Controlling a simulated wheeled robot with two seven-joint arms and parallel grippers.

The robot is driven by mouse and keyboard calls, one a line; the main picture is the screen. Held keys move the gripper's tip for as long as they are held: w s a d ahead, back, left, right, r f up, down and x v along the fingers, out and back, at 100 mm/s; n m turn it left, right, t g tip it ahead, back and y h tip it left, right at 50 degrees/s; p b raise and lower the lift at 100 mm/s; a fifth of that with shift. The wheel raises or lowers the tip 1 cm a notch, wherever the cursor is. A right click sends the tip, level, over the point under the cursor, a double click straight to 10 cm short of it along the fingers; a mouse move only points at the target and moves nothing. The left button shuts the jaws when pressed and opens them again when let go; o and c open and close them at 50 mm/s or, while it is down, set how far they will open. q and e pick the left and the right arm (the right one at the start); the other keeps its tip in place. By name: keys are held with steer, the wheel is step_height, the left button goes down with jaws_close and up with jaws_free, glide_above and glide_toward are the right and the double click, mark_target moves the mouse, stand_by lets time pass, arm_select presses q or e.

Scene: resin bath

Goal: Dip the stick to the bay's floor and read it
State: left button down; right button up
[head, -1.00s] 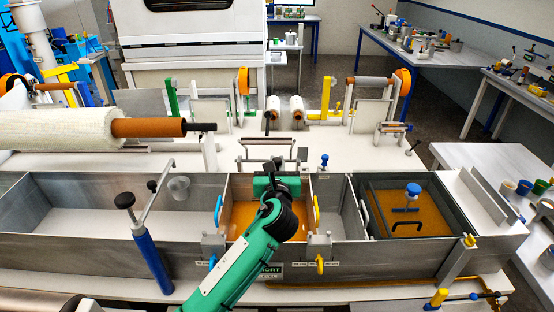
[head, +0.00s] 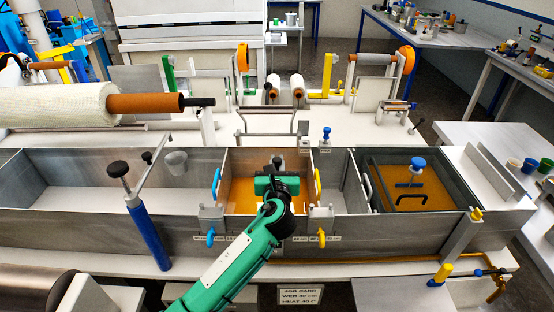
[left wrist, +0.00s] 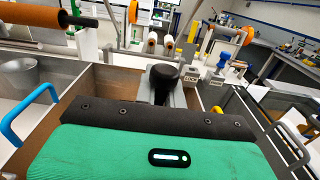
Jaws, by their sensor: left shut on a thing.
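My left gripper (head: 276,188) is over the middle bay (head: 240,160), which has an orange-amber liquid (head: 241,195) in it. It is shut on what looks like the stick, whose dark knob (head: 277,161) sticks up just behind the jaws. In the left wrist view the black knob (left wrist: 164,76) stands on a grey piece beyond my green gripper body. The stick's lower part is hidden, so I cannot tell whether it touches the liquid or the floor. No scale on it is readable. My right gripper is not in view.
A blue handle (head: 216,184) and a yellow handle (head: 317,182) flank the middle bay. The right bay holds a frame with a blue knob (head: 417,163). A clear cup (head: 176,162) is in the left bay. A blue post (head: 148,235) stands in front, left of my arm. A job card (head: 300,295) hangs below.

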arm_select(q)
step_height(320, 180, down, 7)
steer(key=b, duration=0.3)
